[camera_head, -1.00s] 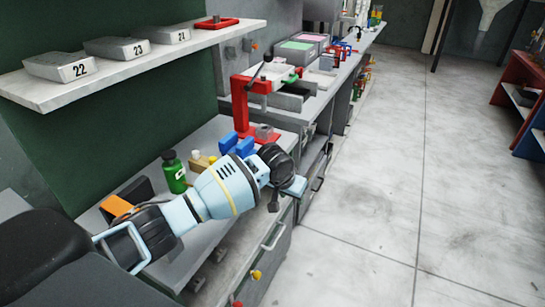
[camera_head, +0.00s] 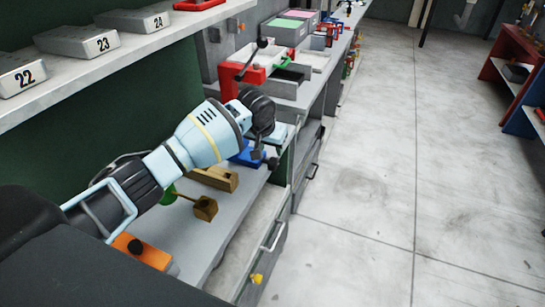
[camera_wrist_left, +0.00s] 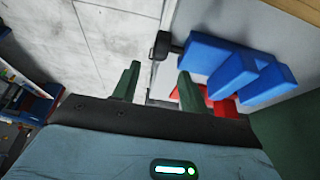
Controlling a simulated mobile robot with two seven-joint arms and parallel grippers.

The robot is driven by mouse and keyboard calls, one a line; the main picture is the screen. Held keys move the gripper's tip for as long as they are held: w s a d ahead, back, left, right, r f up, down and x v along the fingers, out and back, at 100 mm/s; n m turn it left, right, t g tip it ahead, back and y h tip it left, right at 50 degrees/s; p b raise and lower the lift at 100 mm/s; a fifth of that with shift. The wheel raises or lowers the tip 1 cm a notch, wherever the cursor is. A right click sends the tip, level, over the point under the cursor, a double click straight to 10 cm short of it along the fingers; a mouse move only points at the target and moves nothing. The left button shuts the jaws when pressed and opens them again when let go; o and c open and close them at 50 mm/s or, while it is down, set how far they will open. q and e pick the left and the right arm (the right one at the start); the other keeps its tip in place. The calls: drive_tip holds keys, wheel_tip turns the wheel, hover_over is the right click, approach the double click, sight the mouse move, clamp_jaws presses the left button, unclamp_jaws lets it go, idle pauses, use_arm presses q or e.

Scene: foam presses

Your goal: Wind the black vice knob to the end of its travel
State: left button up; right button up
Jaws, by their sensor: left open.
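The blue vice (camera_head: 243,158) sits on the workbench, partly hidden behind my left arm and gripper. It also shows in the left wrist view (camera_wrist_left: 215,55), with its black knob (camera_wrist_left: 162,45) at its left end. My left gripper (camera_head: 264,156) is above the bench's front edge by the vice. In the left wrist view its two dark green fingers (camera_wrist_left: 158,72) are open with nothing between them. The knob appears just beyond the fingertips, apart from them. In the head view I cannot clearly tell the knob from the dark fingers. My right gripper is not in view.
A red press (camera_head: 232,75) with a black lever stands behind the vice. Wooden blocks (camera_head: 215,180) and an orange-and-black item (camera_head: 142,250) lie nearer on the bench. A shelf with numbered grey boxes (camera_head: 93,42) overhangs the left. The floor (camera_head: 370,200) at right is clear.

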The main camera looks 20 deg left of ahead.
sight(273, 158)
use_arm(q)
drive_tip(key=b+x, duration=0.1)
drive_tip(key=x, duration=0.5)
drive_tip(key=shift+f, duration=0.25)
drive_tip(key=shift+w+f+b, duration=0.3)
drive_tip(key=shift+f, duration=0.25)
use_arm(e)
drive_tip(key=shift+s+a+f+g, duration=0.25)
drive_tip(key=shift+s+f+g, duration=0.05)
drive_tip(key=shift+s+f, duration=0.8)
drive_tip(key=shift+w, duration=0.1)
use_arm(q)
clamp_jaws()
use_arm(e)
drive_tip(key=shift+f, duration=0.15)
